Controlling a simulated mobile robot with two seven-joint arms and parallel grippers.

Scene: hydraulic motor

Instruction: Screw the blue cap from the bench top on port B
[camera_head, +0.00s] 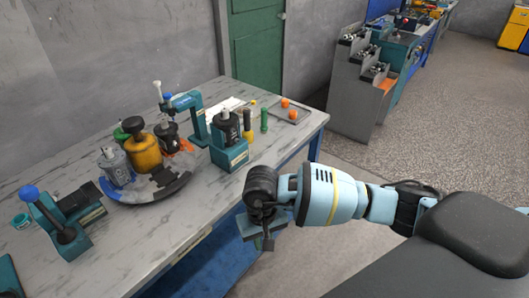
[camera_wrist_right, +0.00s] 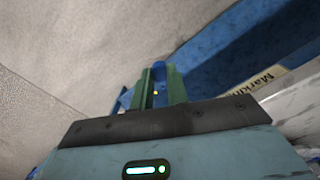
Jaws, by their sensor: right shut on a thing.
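My right gripper (camera_head: 268,241) hangs in front of the bench's front edge, pointing down and clear of the bench top. In the right wrist view its green fingers (camera_wrist_right: 161,92) are shut on a blue thing (camera_wrist_right: 159,78), which looks like the blue cap; its far end is hard to make out. A dark motor-like unit (camera_head: 226,128) stands upright in a teal block (camera_head: 230,155) near the bench's front edge, behind the gripper. I cannot tell port B on it. My left gripper is not in view.
On the bench (camera_head: 160,240) a dark curved tray (camera_head: 150,194) holds several units. A teal vise (camera_head: 68,212) with a blue-knobbed lever stands at left. A green pin (camera_head: 264,121) and orange caps (camera_head: 293,114) are at the far right end. The front strip is mostly clear.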

